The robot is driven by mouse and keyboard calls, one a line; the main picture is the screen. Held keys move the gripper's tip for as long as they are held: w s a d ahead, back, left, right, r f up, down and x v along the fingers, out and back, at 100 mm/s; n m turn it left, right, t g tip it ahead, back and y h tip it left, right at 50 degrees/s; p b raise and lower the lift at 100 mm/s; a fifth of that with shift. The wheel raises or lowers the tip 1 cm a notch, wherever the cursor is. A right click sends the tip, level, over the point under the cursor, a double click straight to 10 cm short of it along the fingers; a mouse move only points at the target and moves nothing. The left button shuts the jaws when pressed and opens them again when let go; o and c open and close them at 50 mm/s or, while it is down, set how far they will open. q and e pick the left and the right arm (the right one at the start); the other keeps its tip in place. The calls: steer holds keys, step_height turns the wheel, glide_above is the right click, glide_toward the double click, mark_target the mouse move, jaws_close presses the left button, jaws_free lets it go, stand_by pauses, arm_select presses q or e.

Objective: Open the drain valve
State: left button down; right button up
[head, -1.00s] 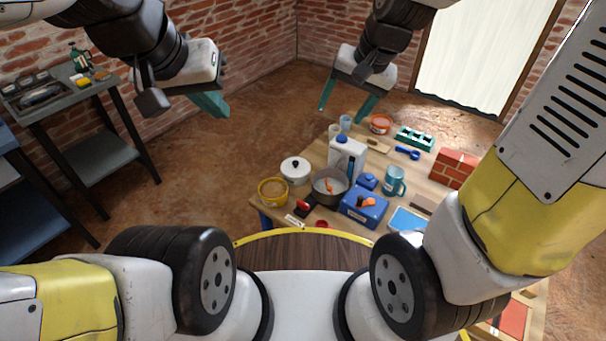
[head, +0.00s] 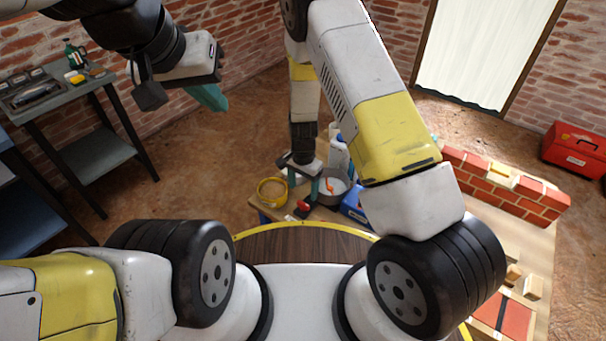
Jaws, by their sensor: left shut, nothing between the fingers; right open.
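I cannot pick out a drain valve for certain. A small red-and-black item (head: 303,208) sits at the table's near left edge, and I cannot tell whether it is the valve. My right gripper (head: 303,187) points down over the left end of the wooden table, open, its teal fingers apart, between a yellow pot (head: 271,192) and a grey pot (head: 335,185). I cannot tell whether its fingers touch anything. My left gripper (head: 211,97) is shut and empty in the air at upper left, away from the table. My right arm hides much of the table.
A blue box (head: 353,204) and a white carton (head: 338,155) stand close to my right gripper, partly hidden. A brick wall block (head: 505,185) stands on the table's right part. A red toolbox (head: 575,150) is at far right. A side bench (head: 60,90) stands left. The floor between is clear.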

mark_target(303, 203)
step_height(303, 203, down, 7)
steer(key=shift+f, duration=0.15)
stand_by(0.4)
steer(key=c, duration=1.4)
steer(key=shift+o, duration=0.2)
